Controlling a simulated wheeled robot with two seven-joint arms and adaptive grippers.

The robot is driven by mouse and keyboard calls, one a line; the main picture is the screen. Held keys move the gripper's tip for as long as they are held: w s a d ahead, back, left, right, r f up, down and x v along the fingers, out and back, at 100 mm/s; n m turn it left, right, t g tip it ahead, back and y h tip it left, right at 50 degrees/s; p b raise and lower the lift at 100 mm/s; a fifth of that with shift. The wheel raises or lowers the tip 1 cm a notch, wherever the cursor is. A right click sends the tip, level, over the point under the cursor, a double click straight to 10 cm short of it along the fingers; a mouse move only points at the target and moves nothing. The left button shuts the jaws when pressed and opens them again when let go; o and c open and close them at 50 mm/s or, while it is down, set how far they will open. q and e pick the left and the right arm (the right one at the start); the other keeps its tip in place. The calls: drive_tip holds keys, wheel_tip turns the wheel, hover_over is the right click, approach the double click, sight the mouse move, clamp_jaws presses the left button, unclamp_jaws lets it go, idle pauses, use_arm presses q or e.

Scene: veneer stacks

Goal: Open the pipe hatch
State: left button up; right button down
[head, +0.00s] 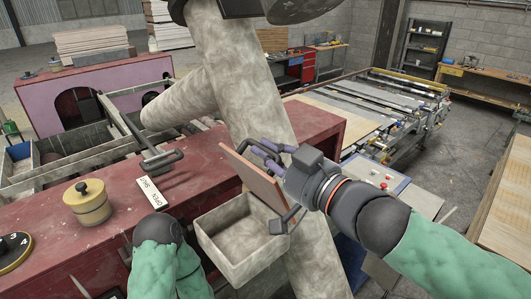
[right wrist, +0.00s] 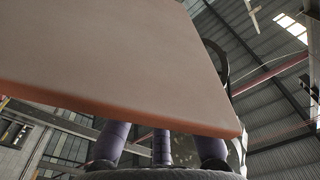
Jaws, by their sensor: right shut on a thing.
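The pipe hatch (head: 254,181) is a flat reddish-brown panel. It stands tilted up at the back edge of an open grey box (head: 238,240) fixed at the mottled pipe (head: 240,85). My right gripper (head: 264,152) is at the panel's upper right side, its purple fingers closed at a dark handle; the exact contact is hidden. In the right wrist view the panel (right wrist: 120,60) fills the upper left, with purple fingers (right wrist: 160,148) below it and a dark curved handle (right wrist: 216,62) behind. My left gripper is not in view; only part of my left arm shows.
The red bench (head: 110,190) carries a lettered white label (head: 149,197), a black lever handle (head: 162,160) and a yellowish knobbed pot (head: 88,203). A roller table (head: 385,105) stands behind at right. A veneer stack (head: 506,195) is at the right edge. Grey floor lies between.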

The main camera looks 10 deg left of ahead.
drive_tip(key=c, duration=1.3)
unclamp_jaws()
drive_tip(key=v, duration=1.2)
